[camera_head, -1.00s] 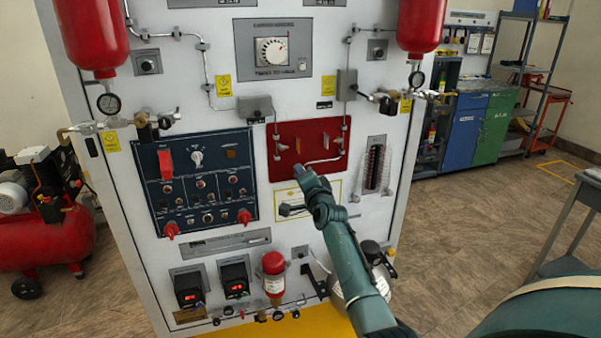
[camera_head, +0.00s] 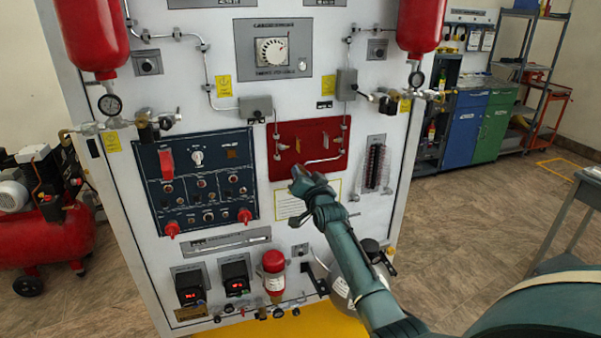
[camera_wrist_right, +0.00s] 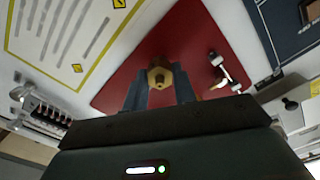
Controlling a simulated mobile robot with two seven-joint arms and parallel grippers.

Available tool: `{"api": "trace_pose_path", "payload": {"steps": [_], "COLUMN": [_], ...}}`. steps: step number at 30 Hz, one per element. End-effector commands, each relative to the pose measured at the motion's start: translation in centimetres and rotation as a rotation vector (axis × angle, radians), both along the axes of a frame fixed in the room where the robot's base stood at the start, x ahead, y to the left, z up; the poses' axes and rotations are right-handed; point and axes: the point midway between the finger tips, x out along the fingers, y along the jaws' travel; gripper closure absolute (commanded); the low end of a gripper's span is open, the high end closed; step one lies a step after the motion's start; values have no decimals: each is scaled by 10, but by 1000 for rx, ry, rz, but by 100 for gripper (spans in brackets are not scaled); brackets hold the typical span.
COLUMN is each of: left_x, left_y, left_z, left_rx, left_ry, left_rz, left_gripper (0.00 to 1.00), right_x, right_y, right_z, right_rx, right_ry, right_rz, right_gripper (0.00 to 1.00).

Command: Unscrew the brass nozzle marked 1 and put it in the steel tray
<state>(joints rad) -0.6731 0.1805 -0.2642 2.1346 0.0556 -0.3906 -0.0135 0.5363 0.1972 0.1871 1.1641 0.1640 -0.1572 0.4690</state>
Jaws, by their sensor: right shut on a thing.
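A brass hex-shaped nozzle (camera_wrist_right: 160,76) shows in the right wrist view, between the two fingers of my right gripper (camera_wrist_right: 160,90), which is shut on it. The red panel (camera_wrist_right: 125,85) is right behind it. I cannot read a number on the nozzle, nor tell whether it is still threaded in. In the head view my right gripper (camera_head: 296,174) is at the lower part of the red panel (camera_head: 325,135), and the nozzle is hidden there. My left gripper is not in view. No steel tray can be made out.
A blue switch panel (camera_head: 195,180) with red knobs is left of the red panel. A pale pipe fitting (camera_wrist_right: 228,75) sits close beside my right gripper. A grey table (camera_head: 575,235) stands at the right edge, with open floor between.

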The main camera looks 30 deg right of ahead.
Motion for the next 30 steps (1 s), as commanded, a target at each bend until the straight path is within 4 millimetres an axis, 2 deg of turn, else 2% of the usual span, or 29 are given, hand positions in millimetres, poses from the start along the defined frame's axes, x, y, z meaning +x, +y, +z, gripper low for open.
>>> {"api": "trace_pose_path", "payload": {"steps": [6,13,17,21,22,30], "left_x": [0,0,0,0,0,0], "left_y": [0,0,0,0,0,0], "left_z": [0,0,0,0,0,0], "left_rx": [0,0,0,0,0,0], "left_ry": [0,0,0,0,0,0], "left_rz": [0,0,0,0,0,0], "left_gripper": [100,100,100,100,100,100], "right_x": [-1,-1,-1,-1,-1,0], "right_y": [-1,-1,0,0,0,0], "right_z": [-1,-1,-1,-1,-1,0], "right_rx": [-277,-287,-384,-382,-381,-379], "right_ry": [70,72,95,94,94,92], "right_rz": [-1,-1,0,0,0,0], "right_gripper": [97,97,97,97,72,51]}}
